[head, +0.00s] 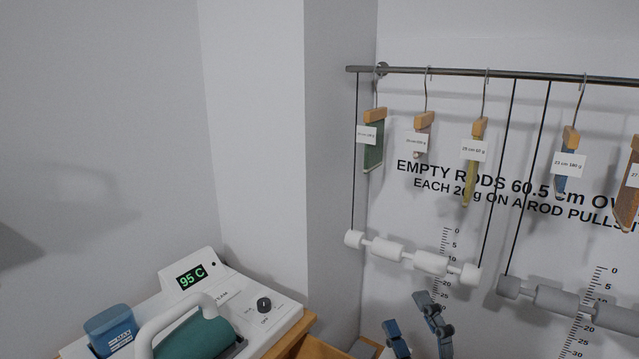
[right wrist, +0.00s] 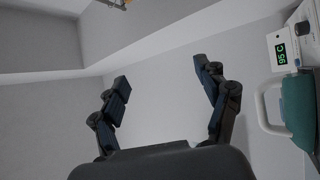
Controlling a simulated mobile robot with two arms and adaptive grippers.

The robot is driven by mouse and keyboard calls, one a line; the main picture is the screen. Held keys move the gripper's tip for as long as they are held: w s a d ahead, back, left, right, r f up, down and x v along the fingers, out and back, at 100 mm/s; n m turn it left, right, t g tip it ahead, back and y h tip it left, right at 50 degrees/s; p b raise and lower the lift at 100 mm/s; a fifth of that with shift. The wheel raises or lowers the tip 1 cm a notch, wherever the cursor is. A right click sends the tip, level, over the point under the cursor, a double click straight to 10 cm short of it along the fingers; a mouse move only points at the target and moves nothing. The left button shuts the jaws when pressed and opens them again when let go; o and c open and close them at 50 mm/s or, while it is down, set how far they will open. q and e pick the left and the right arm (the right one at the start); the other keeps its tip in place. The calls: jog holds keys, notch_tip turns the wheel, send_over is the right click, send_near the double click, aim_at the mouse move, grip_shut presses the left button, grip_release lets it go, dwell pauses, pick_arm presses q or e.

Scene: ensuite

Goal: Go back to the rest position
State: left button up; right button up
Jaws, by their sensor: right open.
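My right gripper (head: 412,318) shows at the bottom of the head view, in front of the wall below the white rod. Its two dark blue fingers are apart and nothing is between them. My left gripper is in neither view.
A white device (head: 285,310) reading 95 C, with a teal part and a blue tank (head: 110,330), stands at lower left. A metal rail (head: 520,76) carries several tagged hangers. A white rod (head: 410,257) and a grey rod (head: 570,300) hang on cords.

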jog(key=s+d+f+m+g+h, duration=0.3)
jog(key=d+f+m+g+h, duration=0.3)
jog(key=f, duration=0.4)
jog(key=s+d+f+m+g+h, duration=0.3)
jog(key=d+f+m+h, duration=0.15)
jog(key=f+m, duration=0.5)
jog(key=s+a+f+m+g+y, duration=0.2)
jog(key=s+a+f+g+y, duration=0.15)
jog(key=s+f+g, duration=0.85)
jog(key=s+f+t+b, duration=0.1)
jog(key=s+f+b, duration=0.15)
jog(key=f, duration=1.35)
jog(key=s+f+t+b, duration=0.1)
jog(key=s+f, duration=0.3)
jog(key=f, duration=1.2)
jog(key=s+d+f+g+b, duration=0.1)
jog(key=s+d+f+b, duration=0.2)
jog(key=s+f, duration=1.3)
jog(key=shift+s+f+n+h, duration=0.2)
jog(key=shift+f+n+h, duration=0.15)
jog(key=shift+f+h, duration=0.1)
